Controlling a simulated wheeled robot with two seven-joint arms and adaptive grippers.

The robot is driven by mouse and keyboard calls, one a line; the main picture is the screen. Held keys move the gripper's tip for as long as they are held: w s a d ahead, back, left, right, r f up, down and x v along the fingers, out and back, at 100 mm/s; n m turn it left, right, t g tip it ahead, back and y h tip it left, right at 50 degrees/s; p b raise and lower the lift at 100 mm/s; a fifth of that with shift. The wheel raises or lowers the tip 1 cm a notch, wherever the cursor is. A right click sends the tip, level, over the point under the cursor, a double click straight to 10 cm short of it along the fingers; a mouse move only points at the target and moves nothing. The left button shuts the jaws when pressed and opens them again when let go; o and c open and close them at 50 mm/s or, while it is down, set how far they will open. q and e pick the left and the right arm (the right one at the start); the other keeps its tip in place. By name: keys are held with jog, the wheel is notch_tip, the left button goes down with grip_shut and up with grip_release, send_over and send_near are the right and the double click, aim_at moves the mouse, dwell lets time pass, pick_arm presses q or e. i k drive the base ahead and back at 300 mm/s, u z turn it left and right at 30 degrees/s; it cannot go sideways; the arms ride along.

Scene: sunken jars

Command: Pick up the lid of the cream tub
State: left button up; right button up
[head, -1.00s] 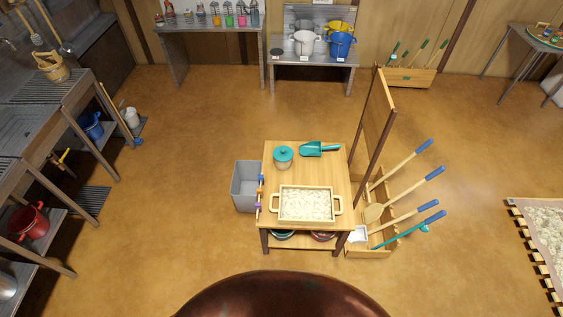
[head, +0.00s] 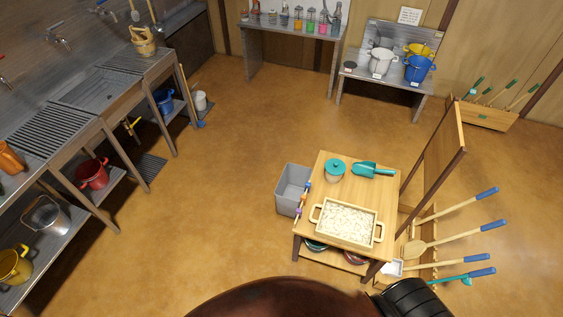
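A small pale tub (head: 334,179) stands upright at the back left of the wooden table (head: 375,192). A teal lid (head: 336,164) with a knob sits on top of it and hides its inside. It looks like the cream tub. Neither of my grippers shows in the head view. Only dark parts of my own body show at the bottom edge.
A teal scoop (head: 372,169) lies right of the tub. A handled tray of white pieces (head: 321,214) is in front. A grey bin (head: 291,189) stands left of the table. Long-handled tools (head: 455,238) lean out at the right. Floor left of the bin is clear.

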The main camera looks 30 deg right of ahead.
aim_at(335, 167)
jog(key=u, duration=0.4)
jog(key=i, duration=1.45)
jog(key=z, duration=1.6)
jog(key=i, duration=0.2)
jog(key=z, duration=0.1)
